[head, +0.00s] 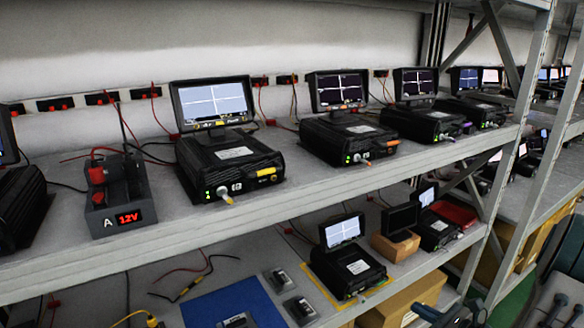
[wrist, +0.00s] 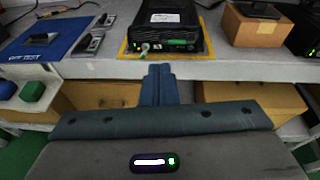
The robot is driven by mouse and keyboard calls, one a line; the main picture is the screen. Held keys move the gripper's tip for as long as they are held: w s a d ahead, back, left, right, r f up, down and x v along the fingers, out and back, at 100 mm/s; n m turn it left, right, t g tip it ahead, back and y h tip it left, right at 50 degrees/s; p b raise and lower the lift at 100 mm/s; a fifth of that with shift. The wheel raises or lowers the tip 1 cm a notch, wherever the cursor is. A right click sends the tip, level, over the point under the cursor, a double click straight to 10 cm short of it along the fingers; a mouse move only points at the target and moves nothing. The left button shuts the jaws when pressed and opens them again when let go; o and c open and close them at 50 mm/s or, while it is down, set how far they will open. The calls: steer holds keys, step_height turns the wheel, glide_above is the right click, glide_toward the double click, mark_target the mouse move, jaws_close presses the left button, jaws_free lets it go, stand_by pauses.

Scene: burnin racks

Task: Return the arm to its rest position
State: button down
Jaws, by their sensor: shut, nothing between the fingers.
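My gripper shows in the wrist view (wrist: 158,72). Its two blue-grey fingers are shut together with nothing between them. The fingertips point at the front edge of the lower shelf, just below a black box unit (wrist: 168,28) on a yellow-bordered mat, and appear apart from it. In the head view, blue-grey parts of my arm show at the bottom right, in front of the lower shelf. The same black unit (head: 345,268) with its lit screen (head: 342,231) stands on the lower shelf there.
The upper shelf (head: 330,172) carries several black units with screens and a grey 12V supply (head: 117,195). On the lower shelf are a blue mat (head: 235,300), small grey devices and loose cables. Cardboard boxes (wrist: 250,97) sit underneath. A rack post (head: 525,130) stands at right.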

steer(key=s+a+r+n+g+y+p, duration=0.1)
steer(key=s+a+r+n+g+p, duration=0.3)
steer(key=a+r+n, duration=0.5)
steer(key=s+a+r+n+g+y+p, duration=0.1)
steer(key=s+a+r+n+g, duration=0.1)
steer(key=a+r+n+g, duration=0.65)
steer(key=s+a+r+n+t+h+p, duration=0.2)
steer(key=s+a+r+n+h+p, duration=0.3)
steer(key=s+r+n+h, duration=0.4)
steer(key=shift+s+r+n+p, duration=0.45)
steer(key=shift+n+p, duration=0.45)
steer(key=shift+n, duration=0.55)
